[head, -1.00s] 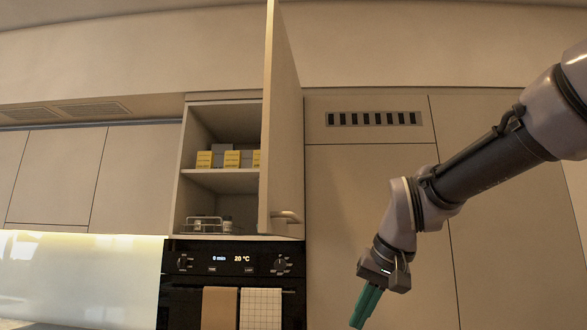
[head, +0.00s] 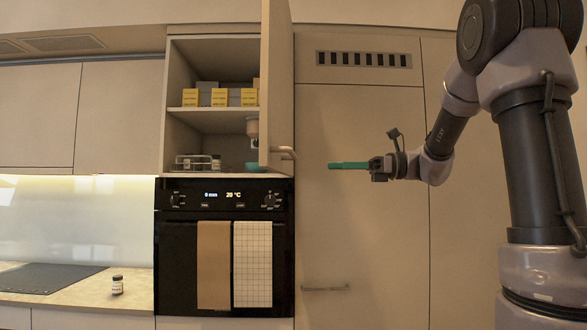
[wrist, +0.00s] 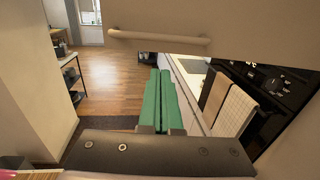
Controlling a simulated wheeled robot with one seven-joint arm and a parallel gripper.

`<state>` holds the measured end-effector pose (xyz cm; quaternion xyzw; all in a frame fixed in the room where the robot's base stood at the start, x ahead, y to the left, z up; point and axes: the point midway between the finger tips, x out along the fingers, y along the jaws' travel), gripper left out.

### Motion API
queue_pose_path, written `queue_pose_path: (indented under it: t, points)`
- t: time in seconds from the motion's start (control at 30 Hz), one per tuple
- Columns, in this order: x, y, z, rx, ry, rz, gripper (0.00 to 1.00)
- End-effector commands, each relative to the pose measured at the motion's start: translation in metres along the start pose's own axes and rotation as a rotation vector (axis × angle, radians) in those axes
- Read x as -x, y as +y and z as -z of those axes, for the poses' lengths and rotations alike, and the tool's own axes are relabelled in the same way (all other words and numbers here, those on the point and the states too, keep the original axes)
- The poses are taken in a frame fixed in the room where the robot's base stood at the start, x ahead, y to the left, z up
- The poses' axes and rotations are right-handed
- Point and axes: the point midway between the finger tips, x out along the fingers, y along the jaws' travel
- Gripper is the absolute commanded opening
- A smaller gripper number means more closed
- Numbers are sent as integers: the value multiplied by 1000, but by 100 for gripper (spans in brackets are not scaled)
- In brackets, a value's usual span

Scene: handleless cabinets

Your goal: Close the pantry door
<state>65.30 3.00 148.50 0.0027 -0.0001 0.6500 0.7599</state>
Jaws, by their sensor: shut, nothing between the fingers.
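The pantry door (head: 277,85) stands open, swung out from the right side of the pantry cabinet, and shows nearly edge-on in the head view. Its bar handle (head: 283,152) is near the door's lower edge; a bar handle (wrist: 158,37) also crosses the top of the wrist view. The open pantry (head: 212,130) shows two shelves. My gripper (head: 330,165) has green fingers, shut and empty. It points left, to the right of the door and slightly below its handle in the head view, apart from it. In the wrist view the fingers (wrist: 163,95) lie together below the handle.
Yellow boxes (head: 220,97) fill the upper shelf; a rack, jars and a teal bowl (head: 254,167) stand on the lower one. Below is a black oven (head: 176,250) with two towels. A tall panel (head: 380,240) fills the right. A small jar (head: 117,285) stands on the counter.

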Motion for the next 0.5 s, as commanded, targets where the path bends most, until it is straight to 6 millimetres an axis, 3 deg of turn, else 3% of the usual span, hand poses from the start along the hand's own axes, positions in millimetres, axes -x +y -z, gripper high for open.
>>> queue_pose_path:
  t: [0.5]
  points:
    - [-104,2,1,2,3,-4,0]
